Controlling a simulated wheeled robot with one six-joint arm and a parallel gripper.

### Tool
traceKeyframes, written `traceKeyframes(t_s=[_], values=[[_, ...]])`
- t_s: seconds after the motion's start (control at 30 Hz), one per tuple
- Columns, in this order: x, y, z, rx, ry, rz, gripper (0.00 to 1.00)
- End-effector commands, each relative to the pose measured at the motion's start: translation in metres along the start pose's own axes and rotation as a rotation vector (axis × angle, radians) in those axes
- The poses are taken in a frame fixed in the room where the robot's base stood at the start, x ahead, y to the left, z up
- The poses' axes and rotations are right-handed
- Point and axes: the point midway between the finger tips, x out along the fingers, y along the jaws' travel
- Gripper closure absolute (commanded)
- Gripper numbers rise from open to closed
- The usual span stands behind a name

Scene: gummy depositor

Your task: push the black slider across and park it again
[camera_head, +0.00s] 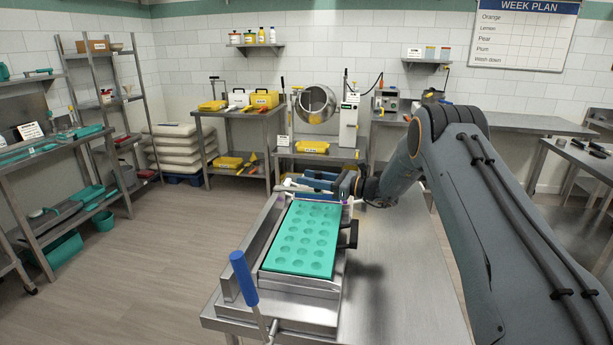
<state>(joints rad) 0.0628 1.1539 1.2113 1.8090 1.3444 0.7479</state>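The steel depositor (250,275) stands on the near steel table, with a teal mould tray (302,240) full of round cavities lying in its bed. A black handle-like part (350,235) sticks out at the right side of the tray; it may be the black slider, but I cannot be sure. A blue and steel crosspiece (318,180) spans the far end of the tray. My gripper (346,186) is at the right end of that crosspiece, beyond the black part. Its fingers are small and dark here, and I cannot tell whether they touch or hold anything.
A lever with a blue grip (243,277) rises at the near left of the depositor. The steel tabletop (395,285) to the right is bare. Shelves (60,165) stand at the left; a bench with a round drum (316,104) stands behind.

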Motion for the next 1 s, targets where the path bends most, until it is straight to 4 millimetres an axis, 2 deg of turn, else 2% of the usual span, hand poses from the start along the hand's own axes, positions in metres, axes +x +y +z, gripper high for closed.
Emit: traceKeyframes(t_s=[0.13,0.4,0.47,0.63,1.0], values=[[0.0102,0.0011,-0.0003,0.001,0.000,0.002,0.62],[0.0116,0.0007,-0.0008,0.001,0.001,0.001,0.62],[0.0116,0.0007,-0.0008,0.001,0.001,0.001,0.70],[0.0115,0.0007,-0.0008,0.001,0.001,0.001,0.99],[0.0112,0.0005,-0.0007,0.001,0.001,0.001,1.00]])
